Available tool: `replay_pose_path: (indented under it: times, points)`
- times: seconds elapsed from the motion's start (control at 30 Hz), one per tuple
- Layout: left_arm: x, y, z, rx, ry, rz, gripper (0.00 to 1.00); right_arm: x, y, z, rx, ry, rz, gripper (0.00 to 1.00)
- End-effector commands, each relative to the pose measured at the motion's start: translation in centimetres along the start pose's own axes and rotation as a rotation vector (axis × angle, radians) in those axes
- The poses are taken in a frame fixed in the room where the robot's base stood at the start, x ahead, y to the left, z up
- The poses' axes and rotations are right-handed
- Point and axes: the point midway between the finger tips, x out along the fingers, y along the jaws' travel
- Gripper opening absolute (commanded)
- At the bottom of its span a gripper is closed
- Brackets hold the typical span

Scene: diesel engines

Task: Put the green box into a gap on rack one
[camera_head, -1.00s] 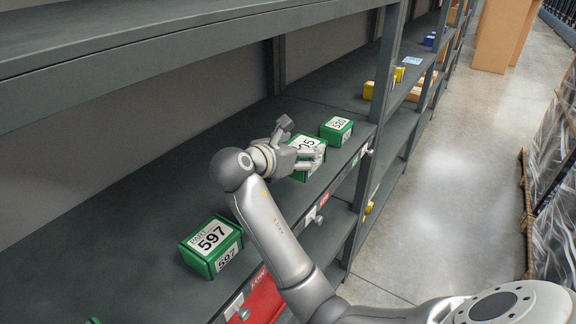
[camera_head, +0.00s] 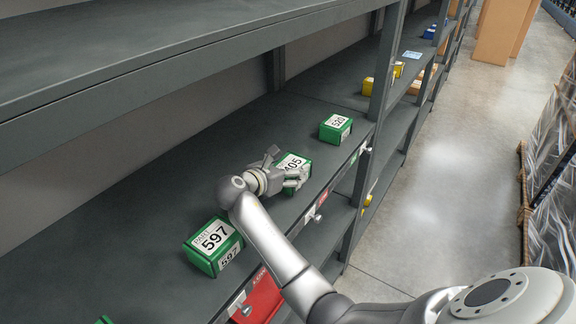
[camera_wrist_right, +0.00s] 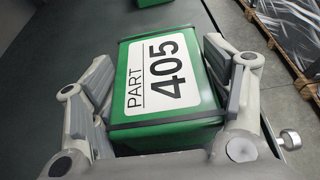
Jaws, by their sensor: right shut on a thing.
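The green box labelled 405 (camera_head: 295,161) is at the front part of the grey rack shelf (camera_head: 150,225), between two other green boxes. It shows large in the right wrist view (camera_wrist_right: 165,80), label facing the camera. My right gripper (camera_head: 284,172) is shut on this box, with fingers on both sides of it; the fingers also show in the right wrist view (camera_wrist_right: 160,95). I cannot tell whether the box touches the shelf. My left gripper is not in view.
A green box labelled 597 (camera_head: 213,247) sits nearer on the left, and one labelled 520 (camera_head: 336,129) farther right. An upper shelf (camera_head: 180,50) overhangs. The shelf behind the boxes is clear.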

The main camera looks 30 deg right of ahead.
Motion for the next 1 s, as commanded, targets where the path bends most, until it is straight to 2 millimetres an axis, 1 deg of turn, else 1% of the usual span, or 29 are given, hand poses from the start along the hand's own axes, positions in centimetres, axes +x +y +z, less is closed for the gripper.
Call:
replay_pose_path:
  times: [0.2,0.23,0.4,0.8,0.87,0.97,1.0]
  points:
    - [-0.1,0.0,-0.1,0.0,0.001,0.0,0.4,0.0,0.0,0.1,0.002,-0.003,0.001,0.32]
    - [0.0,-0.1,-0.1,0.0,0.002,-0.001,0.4,0.0,0.0,-0.2,0.001,0.0,0.0,0.75]
    - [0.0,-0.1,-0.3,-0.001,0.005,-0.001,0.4,0.0,0.0,-0.1,0.0,0.0,0.0,0.95]
    - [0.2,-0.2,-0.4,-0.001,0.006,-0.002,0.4,-0.1,0.0,0.0,0.001,-0.001,0.001,0.95]
    - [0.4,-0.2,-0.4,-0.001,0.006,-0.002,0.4,-0.6,0.1,-0.1,0.0,-0.001,0.002,0.95]
    - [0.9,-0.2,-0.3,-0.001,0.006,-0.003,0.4,-2.1,0.1,-0.2,0.002,-0.001,0.004,0.95]
    - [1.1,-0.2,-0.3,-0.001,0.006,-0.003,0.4,-2.9,0.1,-0.2,0.003,0.001,0.004,0.95]
